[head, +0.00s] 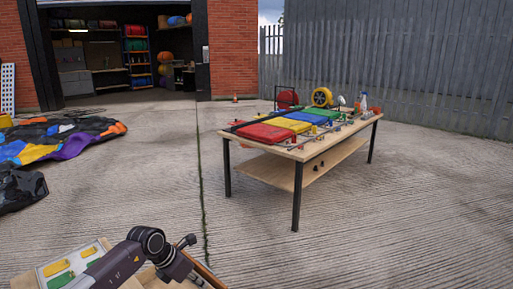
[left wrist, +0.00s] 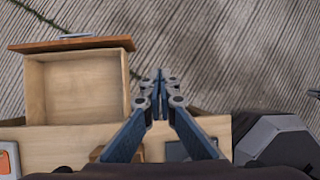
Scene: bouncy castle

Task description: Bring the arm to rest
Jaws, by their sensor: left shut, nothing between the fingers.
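My left arm (head: 150,242) comes in at the bottom left of the head view, bent over a wooden cabinet top. In the left wrist view, my left gripper (left wrist: 160,80) has its two fingers drawn together at the tips, with nothing between them. It hangs over the cabinet's front edge, to the right of an open wooden drawer (left wrist: 78,85), apart from it. The drawer looks empty. The fingertips cannot be made out in the head view. My right gripper does not show.
A white tray (head: 43,270) with green and yellow pieces lies beside my left arm. A wooden table (head: 330,158) with coloured pads and small tools stands ahead to the right. Crumpled colourful fabric (head: 45,150) lies at the left. The concrete between is clear.

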